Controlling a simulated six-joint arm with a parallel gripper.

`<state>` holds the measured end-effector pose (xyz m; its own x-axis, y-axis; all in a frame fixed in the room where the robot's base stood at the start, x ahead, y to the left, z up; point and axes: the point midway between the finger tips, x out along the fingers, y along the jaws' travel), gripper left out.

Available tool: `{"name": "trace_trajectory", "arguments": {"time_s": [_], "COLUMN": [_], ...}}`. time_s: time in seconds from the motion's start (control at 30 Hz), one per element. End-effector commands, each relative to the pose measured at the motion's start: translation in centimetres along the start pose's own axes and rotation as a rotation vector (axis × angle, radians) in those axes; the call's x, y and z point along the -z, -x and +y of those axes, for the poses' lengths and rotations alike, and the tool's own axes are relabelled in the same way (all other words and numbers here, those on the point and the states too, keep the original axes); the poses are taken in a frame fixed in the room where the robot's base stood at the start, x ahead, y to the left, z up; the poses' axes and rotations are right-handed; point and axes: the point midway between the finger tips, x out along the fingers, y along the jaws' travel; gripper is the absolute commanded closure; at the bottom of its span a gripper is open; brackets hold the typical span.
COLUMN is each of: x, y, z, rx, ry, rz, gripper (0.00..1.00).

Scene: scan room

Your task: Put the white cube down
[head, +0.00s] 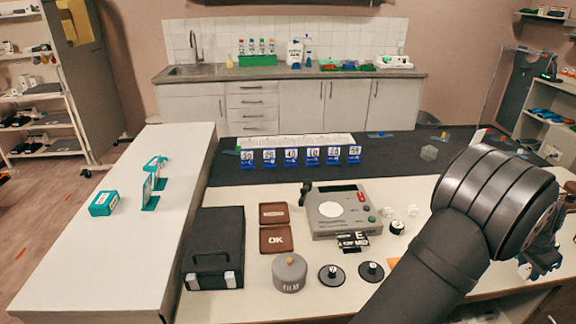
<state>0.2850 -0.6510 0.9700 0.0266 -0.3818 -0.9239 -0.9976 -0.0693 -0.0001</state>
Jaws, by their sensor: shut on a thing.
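My gripper (538,262) is only partly in view at the far right, behind the large rounded joint of my arm. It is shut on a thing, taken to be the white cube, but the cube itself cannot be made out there. Two small whitish cubes stand on the white table, one (389,211) right of the grey device and one (413,211) beside it.
The grey device (342,208) stands mid-table, with brown trays (273,213), a grey FILM pot (289,272) and black discs (331,275) around it. A black case (214,250) lies at left. Blue numbered stands (290,157) line the mat. My arm hides the table's right part.

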Motion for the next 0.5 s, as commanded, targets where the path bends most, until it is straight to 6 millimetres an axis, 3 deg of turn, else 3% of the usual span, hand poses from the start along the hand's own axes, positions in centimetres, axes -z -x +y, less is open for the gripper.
{"name": "trace_trajectory", "arguments": {"time_s": [0.27, 0.5], "x": [-5.8, -13.3], "y": [3.7, 7.9], "z": [-12.2, -22.2], "rx": [0.084, 0.164], "ry": [0.200, 0.395], "rz": [0.000, -0.001], "gripper": [0.95, 0.95]}}
